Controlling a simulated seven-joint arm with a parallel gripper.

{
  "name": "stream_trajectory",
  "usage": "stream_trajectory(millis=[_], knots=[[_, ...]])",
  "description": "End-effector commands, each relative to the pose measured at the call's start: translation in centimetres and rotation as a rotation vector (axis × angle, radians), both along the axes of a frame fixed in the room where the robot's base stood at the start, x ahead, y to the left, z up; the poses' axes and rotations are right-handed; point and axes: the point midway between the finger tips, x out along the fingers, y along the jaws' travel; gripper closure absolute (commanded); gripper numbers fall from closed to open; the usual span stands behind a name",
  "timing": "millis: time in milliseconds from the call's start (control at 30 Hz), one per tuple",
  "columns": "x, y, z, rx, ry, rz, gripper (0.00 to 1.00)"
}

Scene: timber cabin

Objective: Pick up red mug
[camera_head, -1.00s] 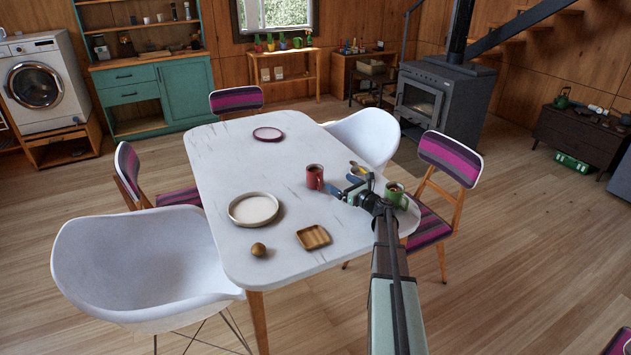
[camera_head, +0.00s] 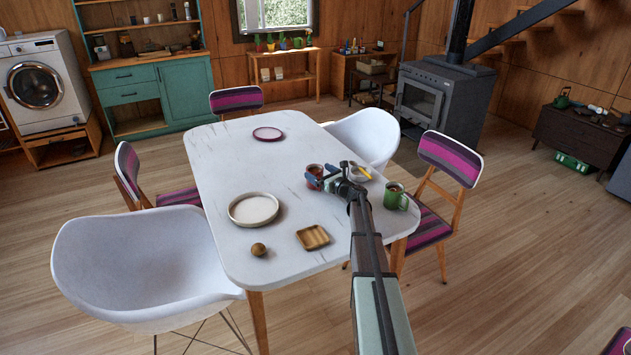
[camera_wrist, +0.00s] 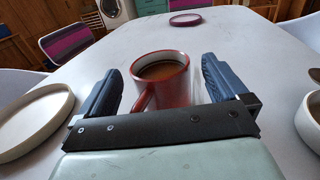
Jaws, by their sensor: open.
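The red mug (camera_head: 313,171) stands upright on the white table (camera_head: 222,160), partly hidden behind my gripper in the head view. In the wrist view the red mug (camera_wrist: 160,82) holds a brown liquid, and its handle points toward the camera, slightly left. My gripper (camera_head: 319,180) is open at the mug. In the wrist view the two blue fingers of my gripper (camera_wrist: 160,85) are on either side of the mug, with a visible gap on the left.
A green mug (camera_head: 396,196) and a bowl with a yellow thing (camera_head: 360,173) stand right of my gripper. A cream plate (camera_head: 253,209), a square wooden tray (camera_head: 313,237) and a small brown ball (camera_head: 258,249) are nearer. A purple-rimmed plate (camera_head: 267,134) lies at the far end.

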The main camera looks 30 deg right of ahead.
Motion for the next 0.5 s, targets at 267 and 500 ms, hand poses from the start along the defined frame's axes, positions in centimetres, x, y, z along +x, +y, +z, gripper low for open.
stream_trajectory(millis=[267,500], knots=[[0.94,0.2,0.01,0.0,0.0,-0.001,0.0],[0.92,0.2,0.01,0.0,0.0,-0.001,0.18]])
